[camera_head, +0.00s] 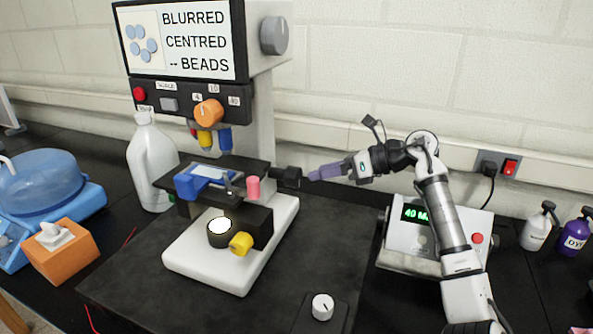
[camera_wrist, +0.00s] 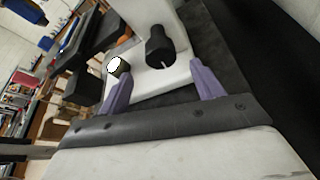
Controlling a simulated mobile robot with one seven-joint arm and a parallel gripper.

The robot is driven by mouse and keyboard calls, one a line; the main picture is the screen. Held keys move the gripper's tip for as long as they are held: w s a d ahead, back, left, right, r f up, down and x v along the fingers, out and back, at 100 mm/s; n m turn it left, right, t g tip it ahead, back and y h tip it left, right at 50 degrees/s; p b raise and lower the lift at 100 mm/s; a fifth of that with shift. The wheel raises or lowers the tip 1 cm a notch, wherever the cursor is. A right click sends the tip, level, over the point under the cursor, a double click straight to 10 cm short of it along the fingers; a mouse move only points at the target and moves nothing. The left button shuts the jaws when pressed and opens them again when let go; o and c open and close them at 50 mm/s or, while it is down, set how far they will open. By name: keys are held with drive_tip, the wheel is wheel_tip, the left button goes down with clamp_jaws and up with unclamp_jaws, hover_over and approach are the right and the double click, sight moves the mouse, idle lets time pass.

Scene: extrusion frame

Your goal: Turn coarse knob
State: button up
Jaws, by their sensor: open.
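A microscope (camera_head: 215,262) with a white base stands on the dark bench. The screen (camera_head: 190,42) reads "BLURRED CENTRED -- BEADS".
A pink knob (camera_head: 254,187), a yellow knob (camera_head: 241,243) and an orange turret knob (camera_head: 208,112) sit on the microscope. A white bottle (camera_head: 151,165) stands at its left. A box with a green display (camera_head: 412,243) is below my arm. The dark mat in front is mostly clear.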

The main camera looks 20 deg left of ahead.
sight(300, 176)
drive_tip(key=p+x, duration=0.2)
drive_tip(key=x, duration=0.5)
drive_tip(key=shift+a+f, duration=0.15)
drive_tip(key=shift+a, duration=0.15)
drive_tip(key=shift+c, duration=0.5)
drive_tip(key=c, duration=0.9)
drive_tip(key=shift+o, duration=0.2)
drive_tip(key=shift+w+f+m+b, duration=0.1)
drive_tip(key=shift+f+m+b, duration=0.1)
drive_tip(key=shift+m+b, duration=0.25)
drive_tip(key=shift+r+m+g+b, duration=0.15)
drive_tip(key=shift+m+g+b, duration=0.25)
drive_tip(key=shift+m+g, duration=0.1)
drive_tip(key=shift+r, duration=0.1)
drive_tip(key=o, duration=1)
drive_tip(key=shift+c, duration=0.2)
drive_tip(key=shift+d, duration=0.1)
